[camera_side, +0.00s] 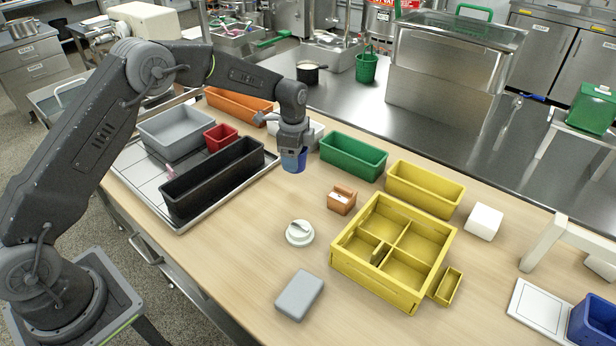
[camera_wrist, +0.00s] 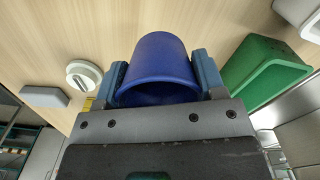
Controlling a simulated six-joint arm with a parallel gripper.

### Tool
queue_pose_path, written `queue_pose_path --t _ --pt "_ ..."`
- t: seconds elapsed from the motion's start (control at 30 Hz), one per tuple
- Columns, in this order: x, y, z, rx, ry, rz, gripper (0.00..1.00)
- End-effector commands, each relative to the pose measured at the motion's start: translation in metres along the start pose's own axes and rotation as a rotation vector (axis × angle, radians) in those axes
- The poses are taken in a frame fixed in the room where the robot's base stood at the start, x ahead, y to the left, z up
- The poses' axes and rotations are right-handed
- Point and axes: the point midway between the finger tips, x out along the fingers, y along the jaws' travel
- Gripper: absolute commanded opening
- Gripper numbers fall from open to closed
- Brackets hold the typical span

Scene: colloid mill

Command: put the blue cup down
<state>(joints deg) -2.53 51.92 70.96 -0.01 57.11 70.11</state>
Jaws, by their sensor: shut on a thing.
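The blue cup (camera_side: 293,163) is held in my gripper (camera_side: 292,151), between the black tray bin and the green bin. In the wrist view the cup (camera_wrist: 160,62) sits between the two fingers of my gripper (camera_wrist: 160,85), one on each side, with its open rim toward the camera. The gripper is shut on it. In the side view the cup looks upright. It appears to be above the wooden table (camera_side: 240,222), though the gap under it is hard to judge. The upper part of the cup is partly hidden by the fingers.
A green bin (camera_side: 352,160) is right of the cup and a black bin (camera_side: 213,182) left, on a metal tray. A small brown box (camera_side: 341,200), a white round lid (camera_side: 299,233), a grey block (camera_side: 299,295) and a yellow divided box (camera_side: 345,268) stand nearer. Bare wood lies between.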

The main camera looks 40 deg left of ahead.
Motion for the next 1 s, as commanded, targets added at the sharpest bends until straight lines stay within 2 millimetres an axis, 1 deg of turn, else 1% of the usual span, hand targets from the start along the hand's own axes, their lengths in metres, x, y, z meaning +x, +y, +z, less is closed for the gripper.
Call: queue_pose_path --t 0.03,0.1,0.2,0.27,0.37,0.63,1.0 --pt "0.007 0.000 -0.011 0.002 0.000 0.001 0.41" --pt "0.013 -0.001 -0.022 0.002 0.000 0.000 0.41" --pt "0.019 -0.001 -0.032 0.001 0.000 0.000 0.41" --pt "0.020 -0.002 -0.035 0.000 0.000 0.000 0.41" --pt "0.025 -0.002 -0.036 -0.002 -0.001 0.001 0.41" --pt "0.060 -0.001 -0.035 -0.001 -0.001 0.002 0.41" --pt "0.064 -0.002 -0.035 -0.001 0.000 0.000 0.41"
